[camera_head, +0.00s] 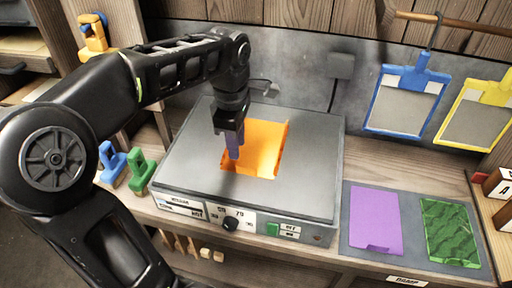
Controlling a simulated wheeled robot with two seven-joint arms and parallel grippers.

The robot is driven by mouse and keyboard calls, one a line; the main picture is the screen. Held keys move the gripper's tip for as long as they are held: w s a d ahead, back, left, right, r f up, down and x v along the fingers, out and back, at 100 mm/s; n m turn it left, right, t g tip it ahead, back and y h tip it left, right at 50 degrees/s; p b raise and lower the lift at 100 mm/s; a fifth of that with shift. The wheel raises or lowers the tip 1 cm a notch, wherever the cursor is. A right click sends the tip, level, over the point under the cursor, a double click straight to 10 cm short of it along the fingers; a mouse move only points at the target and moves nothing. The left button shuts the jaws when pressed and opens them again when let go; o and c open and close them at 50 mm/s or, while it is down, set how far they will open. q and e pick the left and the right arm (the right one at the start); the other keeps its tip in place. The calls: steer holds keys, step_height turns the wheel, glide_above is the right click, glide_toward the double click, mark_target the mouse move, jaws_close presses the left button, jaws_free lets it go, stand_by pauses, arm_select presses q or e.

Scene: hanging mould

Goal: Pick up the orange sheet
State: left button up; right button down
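The orange sheet (265,147) lies flat on the grey top of a box-shaped heating unit (305,185). My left gripper (232,152) points down at the sheet's left side and covers part of its left edge. A small purple piece shows between or on its fingers; I cannot tell whether it is a fingertip or a held thing. I cannot tell whether the fingers touch the sheet or hover above it. My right gripper is not in view.
A purple sheet (375,218) and a green patterned sheet (450,230) lie on a grey mat at the right. Blue (405,95) and yellow (478,115) framed moulds hang behind. Blue (112,160) and green (140,170) handled pieces stand left of the unit.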

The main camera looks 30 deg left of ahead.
mark_target(239, 163)
arm_select(q)
steer(key=shift+w+f, duration=0.1)
steer(key=shift+f, duration=1.2)
steer(key=shift+w+a+f+p, duration=0.15)
steer(key=shift+f+p, duration=0.2)
steer(key=shift+f, duration=0.95)
steer(key=shift+w+d+f+p, duration=0.1)
steer(key=shift+f+p, duration=0.2)
steer(key=shift+f, duration=1)
steer(key=shift+c, duration=0.2)
jaws_close()
